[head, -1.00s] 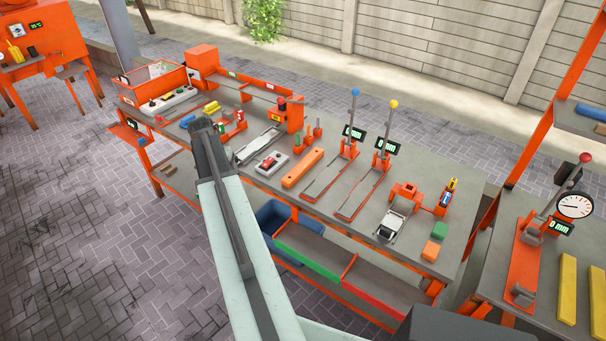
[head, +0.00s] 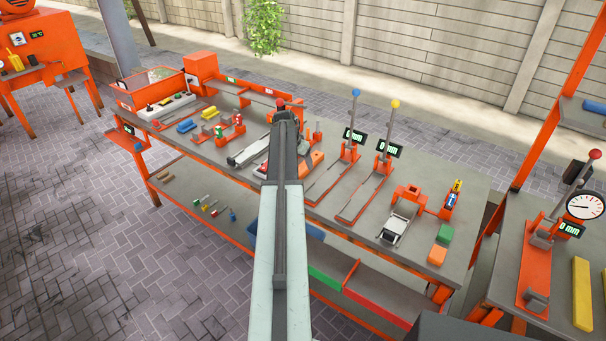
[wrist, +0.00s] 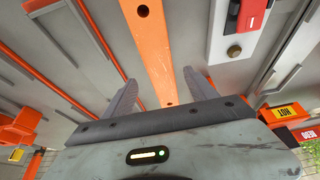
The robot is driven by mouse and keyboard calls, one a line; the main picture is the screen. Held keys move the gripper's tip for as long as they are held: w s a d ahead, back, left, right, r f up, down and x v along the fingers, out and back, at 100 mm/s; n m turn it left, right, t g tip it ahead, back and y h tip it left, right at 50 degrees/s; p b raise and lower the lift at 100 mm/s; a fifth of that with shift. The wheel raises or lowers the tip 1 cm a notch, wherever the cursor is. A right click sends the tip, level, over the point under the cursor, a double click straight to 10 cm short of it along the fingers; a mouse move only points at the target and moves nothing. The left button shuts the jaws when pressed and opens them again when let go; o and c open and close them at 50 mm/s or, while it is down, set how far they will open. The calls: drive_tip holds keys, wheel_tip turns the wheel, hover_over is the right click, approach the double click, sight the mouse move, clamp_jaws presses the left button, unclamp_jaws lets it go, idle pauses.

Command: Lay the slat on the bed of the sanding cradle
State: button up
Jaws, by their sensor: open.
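The orange slat (wrist: 155,50) lies flat on the bench; in the wrist view it runs lengthwise between the fingers of my open gripper (wrist: 170,84), with a clear gap on each side. In the head view only a bit of the slat (head: 316,159) shows past my arm, which hides the rest. My fingertips are hidden there, and the height above the slat is unclear. No label marks the sanding cradle. Two low-railed beds with upright levers, one blue-knobbed (head: 327,183) and one yellow-knobbed (head: 360,200), stand right of the slat, both empty.
The bench (head: 460,190) also holds an orange device with a pale bed (head: 395,230), and green (head: 445,234) and orange (head: 437,255) blocks. A box with a red switch (wrist: 240,25) sits close beside the slat. Upright levers stand right of my arm.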

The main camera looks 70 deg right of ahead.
sight(303, 167)
drive_tip(key=b+x, duration=0.3)
drive_tip(key=x, duration=0.1)
drive_tip(key=shift+d+f, duration=0.15)
drive_tip(key=shift+f, duration=0.15)
drive_tip(key=shift+r, duration=0.2)
clamp_jaws()
drive_tip(key=shift+r+p, duration=0.55)
drive_tip(key=shift+p, duration=0.05)
wheel_tip(303, 167, up, 3)
drive_tip(key=p, duration=0.3)
drive_tip(key=shift+r, duration=0.1)
drive_tip(key=s+a, duration=0.1)
drive_tip(key=a, duration=0.4)
drive_tip(key=s+a, duration=0.1)
drive_tip(key=a, duration=0.4)
drive_tip(key=s+a+r+p, duration=0.1)
drive_tip(key=s+a, duration=0.1)
drive_tip(key=a, duration=0.3)
drive_tip(key=shift+a, duration=0.25)
